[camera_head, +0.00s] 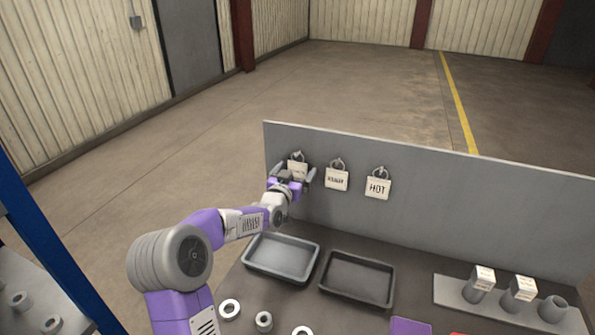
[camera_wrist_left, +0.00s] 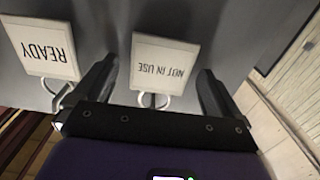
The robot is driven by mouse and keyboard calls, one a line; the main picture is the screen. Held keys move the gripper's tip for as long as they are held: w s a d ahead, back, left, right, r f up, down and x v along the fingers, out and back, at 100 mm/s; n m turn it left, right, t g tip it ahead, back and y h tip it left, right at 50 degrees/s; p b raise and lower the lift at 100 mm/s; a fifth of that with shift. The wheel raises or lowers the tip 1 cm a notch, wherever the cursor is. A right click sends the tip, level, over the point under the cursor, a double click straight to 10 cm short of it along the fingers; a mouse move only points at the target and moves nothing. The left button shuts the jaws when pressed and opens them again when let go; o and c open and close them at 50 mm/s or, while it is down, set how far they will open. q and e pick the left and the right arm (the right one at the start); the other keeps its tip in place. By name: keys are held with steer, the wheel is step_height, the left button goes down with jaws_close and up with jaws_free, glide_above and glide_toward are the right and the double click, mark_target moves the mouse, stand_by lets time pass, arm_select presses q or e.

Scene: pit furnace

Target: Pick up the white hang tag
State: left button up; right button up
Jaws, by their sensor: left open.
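Three pale hang tags hang from hooks on an upright grey panel (camera_head: 440,210). The leftmost white tag (camera_head: 298,169) is partly hidden by my left gripper (camera_head: 291,173); in the left wrist view this tag (camera_wrist_left: 163,66) reads "NOT IN USE", upside down. The "READY" tag (camera_head: 337,181) is beside it and also shows in the left wrist view (camera_wrist_left: 42,46). The "HOT" tag (camera_head: 377,187) hangs farthest right. My left gripper is open, its fingers on either side of the "NOT IN USE" tag with gaps visible in the wrist view. Whether it touches is unclear.
Several metal rings (camera_head: 230,309) are at the front. A grey rack (camera_head: 446,291) with cylinders and labelled blocks stands right. The blue-framed shelf (camera_head: 30,215) is at far left.

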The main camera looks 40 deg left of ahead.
arm_select(q)
steer(key=c, duration=1.1)
steer(key=shift+r, duration=0.65)
steer(key=shift+s+r, duration=0.15)
steer(key=shift+r, duration=0.05)
steer(key=p+v, duration=0.1)
steer(key=v, duration=1.6)
steer(key=shift+s+d, duration=0.1)
steer(key=shift+s, duration=0.2)
